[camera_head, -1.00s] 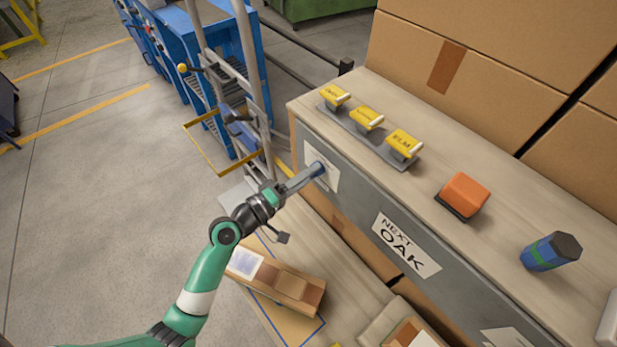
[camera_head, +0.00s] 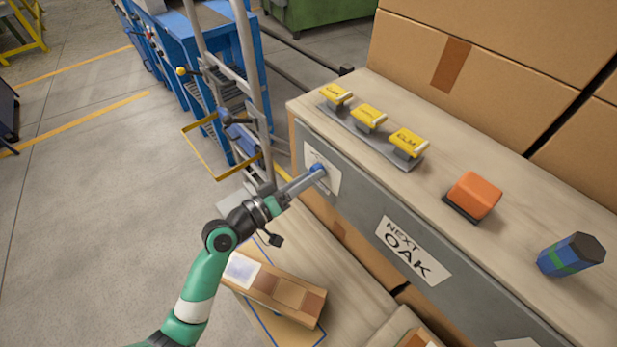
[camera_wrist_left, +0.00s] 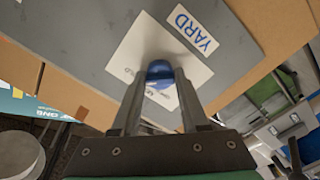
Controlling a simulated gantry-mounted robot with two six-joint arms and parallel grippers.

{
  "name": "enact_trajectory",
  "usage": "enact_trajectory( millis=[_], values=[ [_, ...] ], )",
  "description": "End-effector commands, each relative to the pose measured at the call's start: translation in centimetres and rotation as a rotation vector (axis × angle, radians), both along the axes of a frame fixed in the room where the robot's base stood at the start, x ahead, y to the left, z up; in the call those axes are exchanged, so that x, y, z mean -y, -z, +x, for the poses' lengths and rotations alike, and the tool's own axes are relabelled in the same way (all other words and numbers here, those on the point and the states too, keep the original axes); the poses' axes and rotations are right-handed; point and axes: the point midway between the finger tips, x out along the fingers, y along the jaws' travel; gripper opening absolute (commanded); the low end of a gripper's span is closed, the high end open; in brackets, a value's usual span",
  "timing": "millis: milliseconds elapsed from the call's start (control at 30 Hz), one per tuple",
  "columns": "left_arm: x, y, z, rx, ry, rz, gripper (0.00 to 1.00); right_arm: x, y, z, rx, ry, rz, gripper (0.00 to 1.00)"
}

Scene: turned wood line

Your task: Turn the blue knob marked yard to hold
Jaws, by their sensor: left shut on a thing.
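The blue knob (camera_head: 318,169) sits on a white card (camera_head: 323,178) at the left end of the grey front panel. In the left wrist view the knob (camera_wrist_left: 160,72) is between the two fingers of my left gripper (camera_wrist_left: 160,88), which is shut on it. A YARD label (camera_wrist_left: 194,30) is on the panel beside the card. The fingers and knob cover part of the card, so I cannot read which way the knob points. In the head view my left gripper (camera_head: 308,179) reaches the knob from the lower left. My right gripper is not in view.
Yellow-topped blocks (camera_head: 369,117), one reading ELM, stand on the shelf top (camera_head: 440,130). A NEXT OAK sign (camera_head: 411,249) is on the panel.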

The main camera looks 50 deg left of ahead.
Motion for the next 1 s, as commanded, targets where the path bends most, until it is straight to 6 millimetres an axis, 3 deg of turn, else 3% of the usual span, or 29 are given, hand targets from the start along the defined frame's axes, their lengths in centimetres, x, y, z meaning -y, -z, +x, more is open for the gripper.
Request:
enact_trajectory(
  millis=[333, 367, 500, 833, 1000],
  values=[
    [0.0, 0.0, 0.0, 0.001, -0.001, 0.005, 0.00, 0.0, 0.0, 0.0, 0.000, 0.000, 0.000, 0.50],
    [0.0, 0.0, 0.0, 0.001, -0.001, 0.005, 0.49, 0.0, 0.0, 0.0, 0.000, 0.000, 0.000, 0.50],
    [0.0, 0.0, 0.0, 0.000, 0.000, 0.004, 0.74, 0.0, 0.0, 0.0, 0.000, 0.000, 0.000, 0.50],
    [-0.1, 0.0, -0.3, -0.001, -0.001, 0.002, 0.74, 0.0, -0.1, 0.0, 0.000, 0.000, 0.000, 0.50],
    [-0.3, -0.1, -2.8, -0.003, -0.004, 0.001, 0.74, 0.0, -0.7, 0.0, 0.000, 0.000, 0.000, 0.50]
  ],
)
